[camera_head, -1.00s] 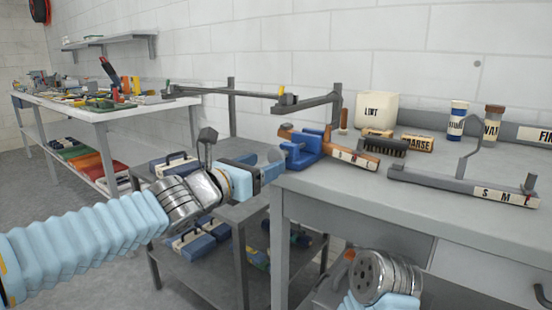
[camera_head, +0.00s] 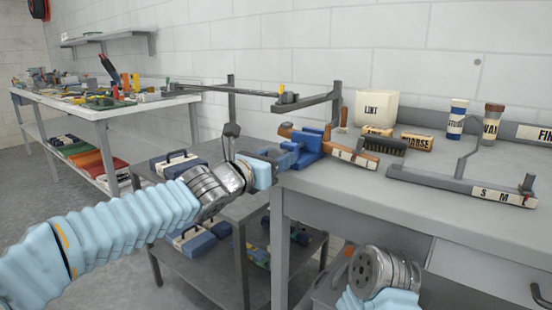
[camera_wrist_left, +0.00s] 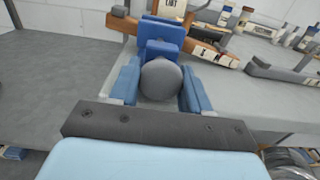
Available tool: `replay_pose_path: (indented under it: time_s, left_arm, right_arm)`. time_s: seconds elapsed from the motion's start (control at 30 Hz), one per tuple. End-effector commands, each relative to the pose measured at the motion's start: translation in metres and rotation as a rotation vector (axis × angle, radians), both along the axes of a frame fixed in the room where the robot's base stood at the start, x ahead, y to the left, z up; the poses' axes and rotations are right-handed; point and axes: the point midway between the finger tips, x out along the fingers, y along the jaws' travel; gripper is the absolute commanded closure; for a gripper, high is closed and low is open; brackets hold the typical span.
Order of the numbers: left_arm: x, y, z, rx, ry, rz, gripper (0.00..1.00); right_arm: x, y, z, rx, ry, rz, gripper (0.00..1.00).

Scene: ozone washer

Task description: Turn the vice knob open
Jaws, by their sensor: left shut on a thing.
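The blue vice (camera_head: 310,148) sits at the left edge of the grey workbench, with a wooden piece between its jaws. It also shows at the top of the left wrist view (camera_wrist_left: 163,32). The round grey vice knob (camera_wrist_left: 160,80) faces the left wrist camera. My left gripper (camera_head: 284,156) reaches the vice from the left. Its two blue fingers (camera_wrist_left: 160,88) lie on either side of the knob and are shut on it. In the head view the fingers hide the knob. My right wrist shows at the bottom right, but its gripper fingers are out of view.
The grey workbench (camera_head: 350,200) carries a brush (camera_head: 385,146), a white LINT box (camera_head: 377,108), bottles and a labelled bar (camera_head: 460,187). A low shelf cart (camera_head: 215,215) with toolboxes stands below my left arm. The bench front is clear.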

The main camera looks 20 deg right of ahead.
Motion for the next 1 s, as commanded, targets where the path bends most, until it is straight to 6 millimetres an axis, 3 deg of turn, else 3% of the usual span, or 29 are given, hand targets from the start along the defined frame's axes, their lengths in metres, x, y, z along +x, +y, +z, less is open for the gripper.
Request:
replay_pose_path:
  time_s: [0.47, 1.0]
  left_arm:
    - [-0.0005, -0.0002, 0.0001, -0.076, 0.098, 0.000, 0.84]
    - [-0.0010, -0.0007, 0.0006, -0.375, 0.482, 0.001, 0.84]
  right_arm:
    - [0.0000, 0.0000, 0.0002, 0.000, 0.000, 0.000, 1.00]
    - [-0.0003, 0.0007, 0.0027, 0.001, 0.000, 0.001, 1.00]
